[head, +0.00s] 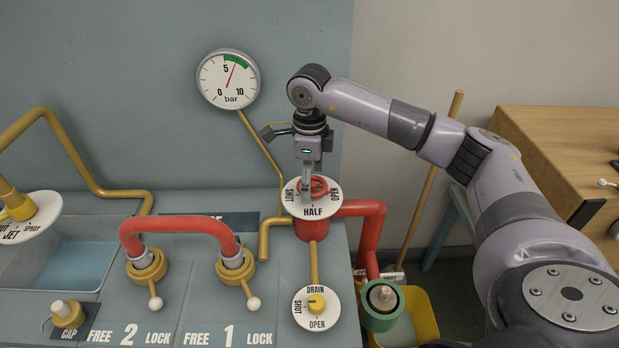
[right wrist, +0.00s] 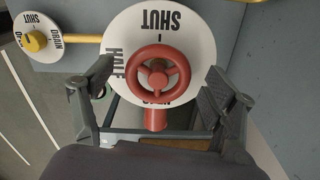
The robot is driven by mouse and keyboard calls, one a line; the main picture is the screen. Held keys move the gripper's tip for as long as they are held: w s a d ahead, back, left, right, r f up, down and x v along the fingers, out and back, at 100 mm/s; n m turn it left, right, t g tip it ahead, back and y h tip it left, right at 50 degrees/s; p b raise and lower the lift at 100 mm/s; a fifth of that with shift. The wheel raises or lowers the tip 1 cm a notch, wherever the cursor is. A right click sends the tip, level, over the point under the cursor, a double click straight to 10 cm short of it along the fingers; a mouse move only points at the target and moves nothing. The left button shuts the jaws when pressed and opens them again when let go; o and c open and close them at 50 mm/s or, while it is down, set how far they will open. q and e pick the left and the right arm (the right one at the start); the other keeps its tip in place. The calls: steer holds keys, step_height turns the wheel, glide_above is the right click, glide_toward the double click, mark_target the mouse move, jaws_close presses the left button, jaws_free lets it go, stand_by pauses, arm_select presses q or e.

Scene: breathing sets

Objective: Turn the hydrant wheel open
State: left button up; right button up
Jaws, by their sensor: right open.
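The red hydrant wheel (head: 321,184) sits over a white round plate (head: 313,211) marked SHUT and HALF, with a third word partly hidden, on top of a red pipe body. In the right wrist view the wheel (right wrist: 158,74) shows whole, with spokes and a round hub. My right gripper (head: 306,190) points down over the wheel from above. Its fingers are open, one on each side of the wheel in the right wrist view, with gaps between them and the rim. The wheel's exact setting cannot be told. My left gripper is not in view.
A gauge (head: 229,79) reads a little above 5 bar. A DRAIN dial (head: 317,307) is in front of the wheel. A red hose (head: 178,225) arches between two brass couplings at left. A green-rimmed outlet (head: 381,304) and wooden table (head: 560,150) are at right.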

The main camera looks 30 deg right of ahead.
steer(key=shift+r, duration=0.25)
step_height(320, 180, up, 12)
steer(key=shift+f, duration=0.25)
stand_by(0.6)
